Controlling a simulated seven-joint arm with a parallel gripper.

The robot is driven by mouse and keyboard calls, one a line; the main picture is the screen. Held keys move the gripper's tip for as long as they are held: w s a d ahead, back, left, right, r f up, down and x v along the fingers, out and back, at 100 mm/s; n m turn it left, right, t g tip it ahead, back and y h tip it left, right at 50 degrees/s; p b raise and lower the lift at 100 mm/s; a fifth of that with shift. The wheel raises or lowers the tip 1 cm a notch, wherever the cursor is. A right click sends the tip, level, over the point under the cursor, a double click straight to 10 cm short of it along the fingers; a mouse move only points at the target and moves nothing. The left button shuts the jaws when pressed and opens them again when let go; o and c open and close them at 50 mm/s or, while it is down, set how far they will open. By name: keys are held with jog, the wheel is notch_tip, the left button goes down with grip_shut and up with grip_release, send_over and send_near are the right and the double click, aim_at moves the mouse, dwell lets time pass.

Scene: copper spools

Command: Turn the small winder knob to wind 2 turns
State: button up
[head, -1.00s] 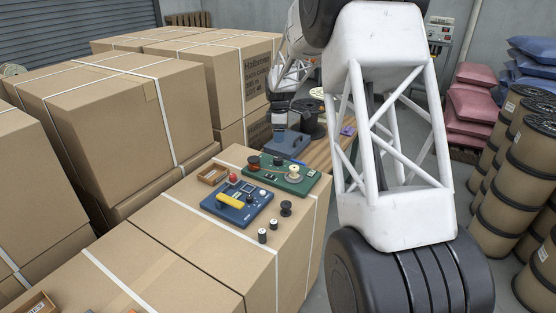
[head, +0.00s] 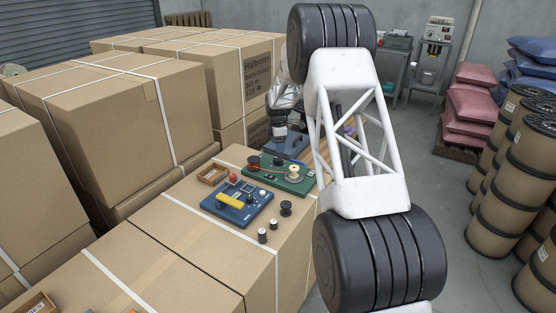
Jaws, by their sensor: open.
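A green board (head: 276,183) lies on the cardboard box top in the head view. It carries a dark red spool (head: 254,162) at its left and a pale spool (head: 294,172) at its right. A blue board (head: 237,216) in front of it has a yellow bar (head: 231,201) and small knob-like parts. I cannot tell which part is the small winder knob. My gripper (head: 279,136) is small and dark at the end of my arm, above and behind the green board. It is open and apart from both boards. Its fingertips are hard to make out.
A small wooden tray (head: 203,180) and loose dark spools (head: 286,208) lie beside the boards. A blue-grey case (head: 293,146) stands behind the green board. Large cartons (head: 120,105) fill the left. My arm's white links hide part of the bench at the right.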

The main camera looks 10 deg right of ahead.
aim_at(278, 158)
jog(key=shift+f, duration=0.1)
jog(key=shift+f, duration=3.8)
jog(key=c, duration=0.9)
